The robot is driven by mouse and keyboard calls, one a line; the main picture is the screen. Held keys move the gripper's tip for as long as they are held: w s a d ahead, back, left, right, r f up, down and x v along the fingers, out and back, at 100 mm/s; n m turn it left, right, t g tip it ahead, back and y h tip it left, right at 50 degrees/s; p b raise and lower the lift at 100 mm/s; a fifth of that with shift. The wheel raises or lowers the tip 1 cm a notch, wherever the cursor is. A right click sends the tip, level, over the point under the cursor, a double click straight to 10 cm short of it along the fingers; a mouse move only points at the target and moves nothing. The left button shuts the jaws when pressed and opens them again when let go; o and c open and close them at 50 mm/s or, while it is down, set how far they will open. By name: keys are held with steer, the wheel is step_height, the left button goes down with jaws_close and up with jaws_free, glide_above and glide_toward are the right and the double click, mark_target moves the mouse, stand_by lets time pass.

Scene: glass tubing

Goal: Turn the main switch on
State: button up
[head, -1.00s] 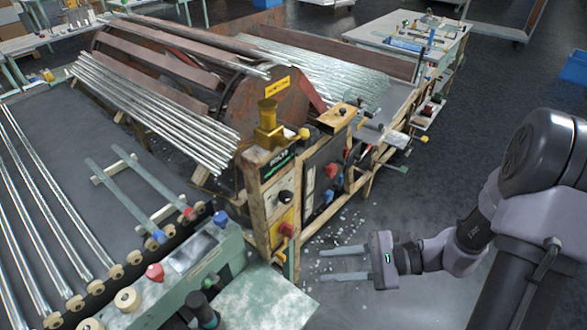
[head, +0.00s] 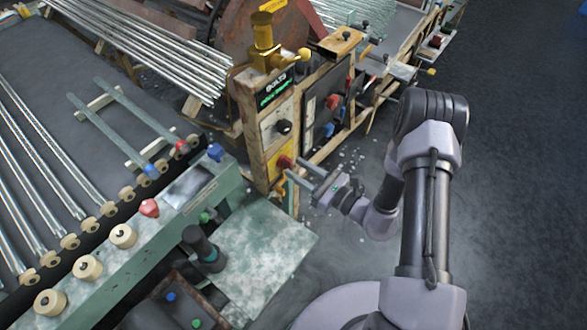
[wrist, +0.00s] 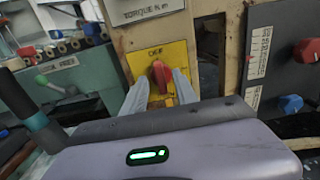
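The main switch is a red knob on a yellow plate of a wooden-framed panel; it shows in the head view (head: 284,162) and in the wrist view (wrist: 161,73). In the wrist view the plate (wrist: 178,51) reads "OFF" above the knob, and the lower lettering is partly hidden by my fingers. My gripper is open, with its two grey fingers spread and pointing at the switch, in the head view (head: 293,170) and the wrist view (wrist: 161,78). The knob shows between the fingertips, with small gaps at its sides. I cannot tell whether they touch it.
A black knob (head: 284,127) sits above the switch on the panel, below a brass fitting (head: 264,42). Right of it is a dark panel with red and blue knobs (wrist: 291,104). A green bench (head: 262,250) stands close at the lower left. Open floor lies to the right.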

steer(key=shift+x, duration=1.05)
steer(key=shift+c, duration=0.4)
jaws_close()
